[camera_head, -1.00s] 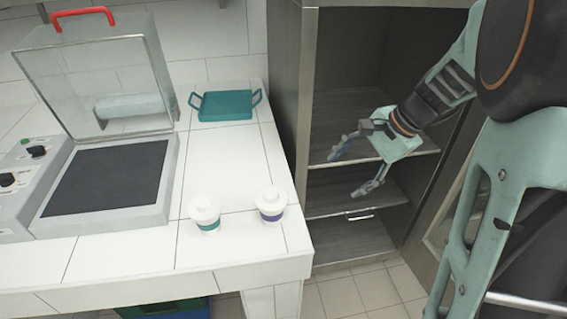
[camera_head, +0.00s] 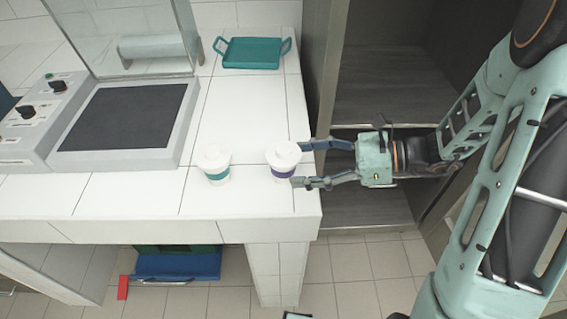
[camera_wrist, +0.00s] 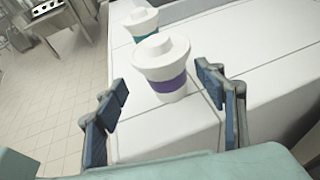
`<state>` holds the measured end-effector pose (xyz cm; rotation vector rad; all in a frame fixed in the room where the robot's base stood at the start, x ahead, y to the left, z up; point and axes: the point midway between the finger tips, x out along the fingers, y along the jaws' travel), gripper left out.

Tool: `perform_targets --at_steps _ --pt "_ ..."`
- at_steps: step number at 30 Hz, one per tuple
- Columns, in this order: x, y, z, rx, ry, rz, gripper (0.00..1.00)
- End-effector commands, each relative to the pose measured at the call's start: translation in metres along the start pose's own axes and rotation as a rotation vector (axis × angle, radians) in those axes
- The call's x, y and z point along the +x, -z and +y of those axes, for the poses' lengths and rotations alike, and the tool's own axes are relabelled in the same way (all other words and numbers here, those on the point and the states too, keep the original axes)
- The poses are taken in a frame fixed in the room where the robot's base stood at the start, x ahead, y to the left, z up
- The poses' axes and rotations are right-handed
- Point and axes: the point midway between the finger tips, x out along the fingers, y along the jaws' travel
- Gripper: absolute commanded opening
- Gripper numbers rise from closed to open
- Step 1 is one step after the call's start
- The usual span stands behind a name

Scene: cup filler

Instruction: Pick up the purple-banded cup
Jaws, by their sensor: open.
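The purple-banded cup (camera_head: 283,160) is white with a white lid and stands upright near the right end of the white tiled counter. My gripper (camera_head: 300,165) is open at the counter's right edge, pointing left, with its fingertips just at the cup's right side. In the wrist view, the cup (camera_wrist: 165,72) stands ahead, between and just beyond the fingertips of my gripper (camera_wrist: 162,88). I cannot tell whether a finger touches it. The gripper holds nothing.
A teal-banded white cup (camera_head: 214,164) stands close to the left of the purple-banded one; it also shows behind it in the wrist view (camera_wrist: 144,22). A teal tray (camera_head: 252,54) lies at the back. A machine with a dark plate (camera_head: 122,115) stands left. Shelves (camera_head: 385,85) stand right.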

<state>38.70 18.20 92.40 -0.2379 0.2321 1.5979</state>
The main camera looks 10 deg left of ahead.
Motion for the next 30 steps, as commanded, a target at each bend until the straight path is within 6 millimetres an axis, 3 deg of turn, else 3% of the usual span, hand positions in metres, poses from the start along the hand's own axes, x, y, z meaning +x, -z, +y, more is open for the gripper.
perform_targets --at_steps 11,20,30 --pt "0.048 0.003 -0.006 -0.002 -0.002 0.001 0.64" --pt "0.052 0.003 -0.006 -0.002 0.001 0.003 0.64" --pt "0.052 0.003 -0.006 -0.002 0.001 0.003 0.28"
